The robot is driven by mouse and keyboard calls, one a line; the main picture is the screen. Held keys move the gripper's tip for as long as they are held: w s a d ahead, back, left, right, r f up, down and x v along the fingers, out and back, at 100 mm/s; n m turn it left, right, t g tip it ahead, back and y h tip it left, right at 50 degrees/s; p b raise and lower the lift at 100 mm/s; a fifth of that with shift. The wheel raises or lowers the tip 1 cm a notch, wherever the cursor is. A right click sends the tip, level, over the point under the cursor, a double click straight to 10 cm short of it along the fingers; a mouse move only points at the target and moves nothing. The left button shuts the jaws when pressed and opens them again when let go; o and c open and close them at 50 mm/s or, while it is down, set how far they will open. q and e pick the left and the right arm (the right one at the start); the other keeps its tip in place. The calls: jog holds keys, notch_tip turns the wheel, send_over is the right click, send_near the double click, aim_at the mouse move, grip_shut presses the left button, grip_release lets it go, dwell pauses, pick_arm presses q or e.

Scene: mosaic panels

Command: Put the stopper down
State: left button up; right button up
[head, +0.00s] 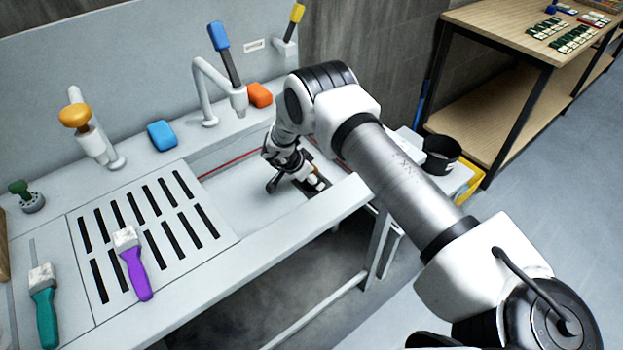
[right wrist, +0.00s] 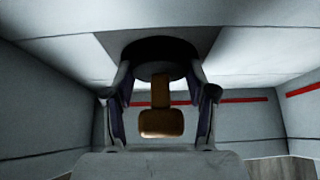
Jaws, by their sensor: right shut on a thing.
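The stopper, a dark round disc with an amber knob-like handle (right wrist: 161,122), is between the fingers of my right gripper (right wrist: 160,78) in the right wrist view. The fingers are closed in on both sides of the disc. In the head view my right gripper (head: 295,182) points down into the sink basin (head: 236,196), near its right end. The stopper is mostly hidden there by the gripper. I cannot tell whether it touches the basin floor. My left gripper is not in view.
A red line (head: 229,164) runs along the basin wall. Left of the basin is a slotted panel (head: 190,208) with a purple-handled brush (head: 135,272). A black bucket (head: 441,154) is at right.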

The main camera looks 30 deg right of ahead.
jog(key=shift+s+f, duration=0.2)
jog(key=shift+f, duration=0.2)
jog(key=o, duration=1.2)
jog(key=shift+s, duration=0.1)
jog(key=shift+f, duration=0.25)
jog(key=shift+w+r, duration=0.15)
jog(key=shift+w, duration=0.1)
